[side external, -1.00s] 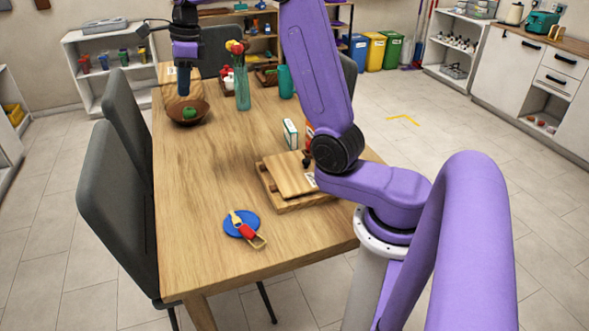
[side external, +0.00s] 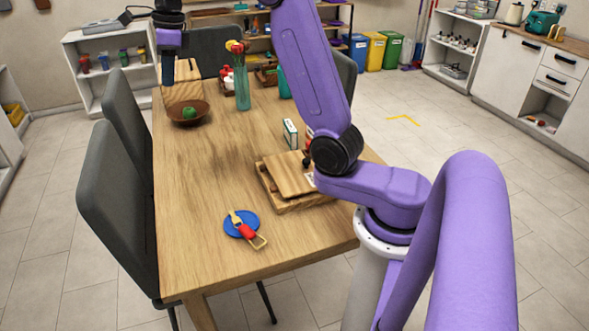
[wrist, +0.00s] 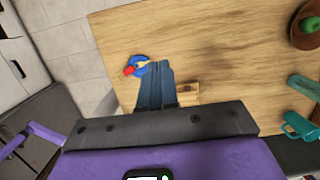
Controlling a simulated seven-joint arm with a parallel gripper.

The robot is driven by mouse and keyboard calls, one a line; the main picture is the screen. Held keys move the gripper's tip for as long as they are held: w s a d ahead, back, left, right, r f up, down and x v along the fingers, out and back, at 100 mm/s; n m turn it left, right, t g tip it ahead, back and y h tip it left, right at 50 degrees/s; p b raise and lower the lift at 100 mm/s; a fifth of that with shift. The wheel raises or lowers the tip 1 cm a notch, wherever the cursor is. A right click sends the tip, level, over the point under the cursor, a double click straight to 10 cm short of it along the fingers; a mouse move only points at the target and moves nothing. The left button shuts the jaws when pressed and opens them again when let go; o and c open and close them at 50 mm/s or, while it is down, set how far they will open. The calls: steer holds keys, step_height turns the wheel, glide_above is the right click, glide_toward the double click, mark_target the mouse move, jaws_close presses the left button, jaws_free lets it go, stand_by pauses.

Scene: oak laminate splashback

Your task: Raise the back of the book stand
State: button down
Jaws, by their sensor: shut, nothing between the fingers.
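The book stand (side external: 297,202) is a flat wooden piece on the near right part of the table. Its back panel (side external: 287,174) lies low over the base, with a pale label at its right end. In the wrist view a bit of the stand (wrist: 188,90) shows beside the fingers, the rest hidden behind my gripper. My gripper (side external: 168,82) is shut and empty, fingers pointing down, raised at the far left of the table, well away from the stand. In the wrist view my gripper's fingers (wrist: 154,68) are together.
A blue plate (side external: 232,222) with a red-handled utensil lies near the front. A bowl (side external: 188,120) with a green fruit, a flower vase (side external: 242,88) and a small carton (side external: 290,134) stand farther back. Grey chairs (side external: 115,212) line the left. The table's middle is clear.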

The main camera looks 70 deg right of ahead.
steer(key=shift+w+a+r, duration=0.45)
steer(key=shift+r, duration=0.2)
steer(key=shift+w+a+r, duration=0.4)
steer(key=shift+w+r, duration=0.05)
steer(key=shift+r, duration=0.15)
jaws_free()
steer(key=shift+r, duration=0.15)
stand_by(0.5)
steer(key=w+a+v, duration=0.1)
steer(key=v, duration=0.7)
steer(key=shift+w+a+r, duration=0.4)
steer(key=shift+r, duration=0.05)
stand_by(0.4)
